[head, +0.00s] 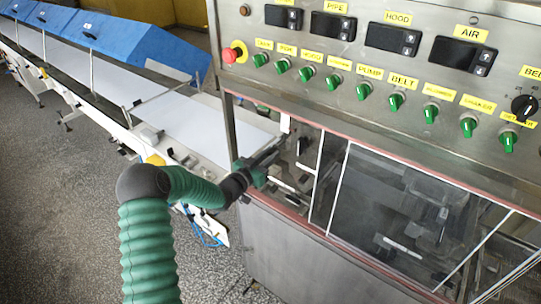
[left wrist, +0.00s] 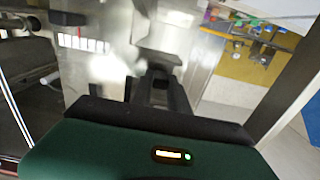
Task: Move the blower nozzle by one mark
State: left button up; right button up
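My left gripper (head: 274,150) reaches in from the left to the machine's near left corner, at the opening beside the clear panels. In the left wrist view its dark fingers (left wrist: 157,84) point at a grey metal wall, close to a dark grey block. I cannot tell whether they touch that block or are closed. A white strip with red marks (left wrist: 84,42) is on the metal to the left of the fingers, with a dark block (left wrist: 68,18) just above it. I cannot clearly make out which part is the blower nozzle. My right gripper is not in view.
A control panel (head: 385,80) with green knobs, displays and a red emergency stop (head: 234,53) overhangs the opening. Clear panels (head: 395,215) close the machine's front to the right. A white conveyor belt (head: 190,125) runs off to the back left, with blue covers (head: 135,42) beyond.

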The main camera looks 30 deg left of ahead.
pick_arm(q)
jog(key=shift+a+f, duration=0.1)
grip_shut()
dwell(0.9)
jog(key=shift+s+f+b, duration=0.15)
jog(key=shift+f+b, duration=0.65)
jog(key=shift+b, duration=0.35)
jog(key=shift+o, duration=2.1)
grip_release()
jog(key=shift+o, duration=1.1)
jog(key=shift+a+r, duration=0.1)
jog(key=shift+s, duration=0.1)
jog(key=s+a+b, duration=0.1)
jog(key=s+b, duration=0.2)
jog(key=s, duration=1.3)
jog(key=shift+s+a, duration=0.2)
jog(key=shift+s, duration=0.1)
